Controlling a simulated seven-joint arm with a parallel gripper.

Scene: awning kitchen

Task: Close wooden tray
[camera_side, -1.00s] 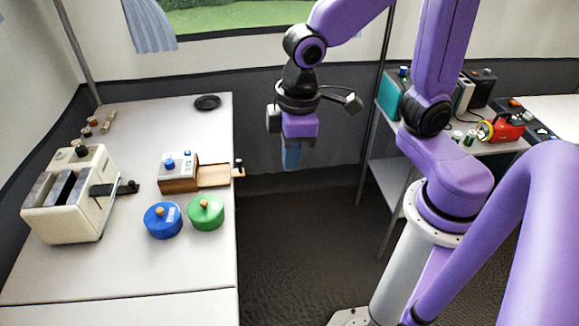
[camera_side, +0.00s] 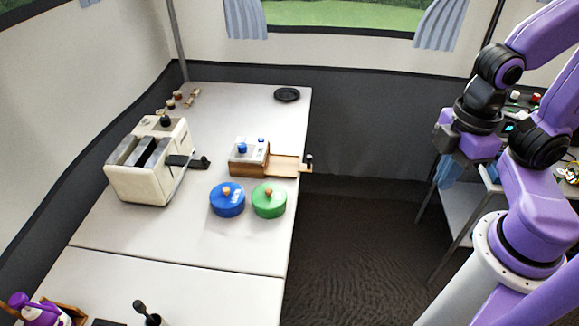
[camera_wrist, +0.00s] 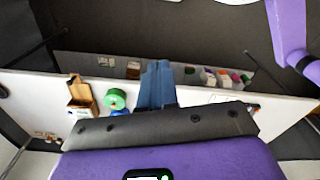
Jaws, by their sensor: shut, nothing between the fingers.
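The wooden tray (camera_side: 285,166) sticks out from the right side of a small box (camera_side: 249,157) with a wooden lower part and a white top bearing blue pieces. It stands pulled out toward the table's right edge, with a dark knob (camera_side: 308,160) at its end. The box also shows in the wrist view (camera_wrist: 81,94), at the left. My gripper (camera_side: 447,172) hangs to the right of the table, well apart from the tray, over the floor. Its blue fingers (camera_wrist: 157,86) are together and empty in the wrist view.
A blue lidded pot (camera_side: 227,201) and a green one (camera_side: 269,202) stand just in front of the box. A cream toaster (camera_side: 150,168) stands to the left, a black dish (camera_side: 287,95) at the back. Open floor lies between the table and the shelf (camera_side: 460,215).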

